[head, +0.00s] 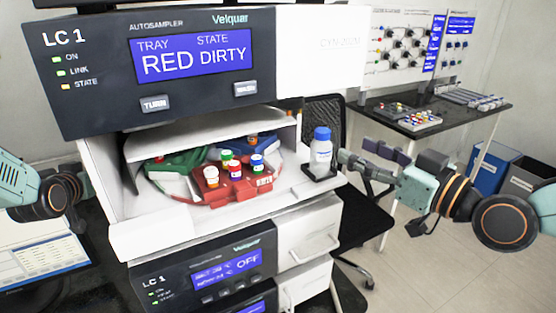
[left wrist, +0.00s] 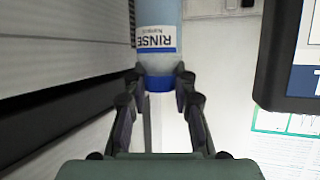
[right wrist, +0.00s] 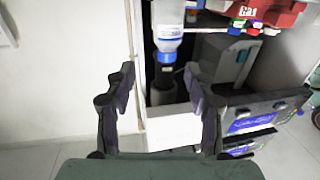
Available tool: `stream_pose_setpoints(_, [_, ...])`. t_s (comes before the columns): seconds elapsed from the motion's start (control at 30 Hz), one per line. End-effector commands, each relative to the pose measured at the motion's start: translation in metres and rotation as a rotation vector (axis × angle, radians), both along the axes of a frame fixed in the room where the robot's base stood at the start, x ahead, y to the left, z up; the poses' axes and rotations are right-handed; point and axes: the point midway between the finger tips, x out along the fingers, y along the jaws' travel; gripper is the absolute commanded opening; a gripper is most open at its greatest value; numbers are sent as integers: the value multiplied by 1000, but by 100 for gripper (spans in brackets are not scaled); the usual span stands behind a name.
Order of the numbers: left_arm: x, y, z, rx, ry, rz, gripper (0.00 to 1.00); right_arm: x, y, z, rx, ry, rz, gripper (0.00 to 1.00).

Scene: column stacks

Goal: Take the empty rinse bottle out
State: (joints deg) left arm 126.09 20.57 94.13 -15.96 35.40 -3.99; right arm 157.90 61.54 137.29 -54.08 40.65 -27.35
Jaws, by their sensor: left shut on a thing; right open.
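A bottle with a blue cap (head: 321,155) stands upright in a dark holder (head: 320,173) at the right side of the autosampler. In the right wrist view that bottle (right wrist: 168,38) is just ahead of the fingers. My right gripper (head: 355,155) is open and empty, close to the right of the bottle; it also shows in the right wrist view (right wrist: 160,88). My left gripper (left wrist: 160,82) is shut on the blue cap of another bottle, labelled RINSE (left wrist: 156,40). The left fingertips are not in the head view.
The autosampler (head: 160,75) display reads tray RED, state DIRTY. Capped vials stand on a red tray (head: 232,185) inside its open bay, with green and blue trays beside it. A black chair (head: 325,112) and a side table (head: 430,125) stand behind.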

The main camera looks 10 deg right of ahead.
Motion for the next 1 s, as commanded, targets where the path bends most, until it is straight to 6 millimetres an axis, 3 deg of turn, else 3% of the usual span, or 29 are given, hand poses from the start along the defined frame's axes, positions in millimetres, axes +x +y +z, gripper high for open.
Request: stream_pose_setpoints(1.0, [1, 0, -15, -1, -1, 0, 7, 35, 23, 1, 0, 0, 6, 54])
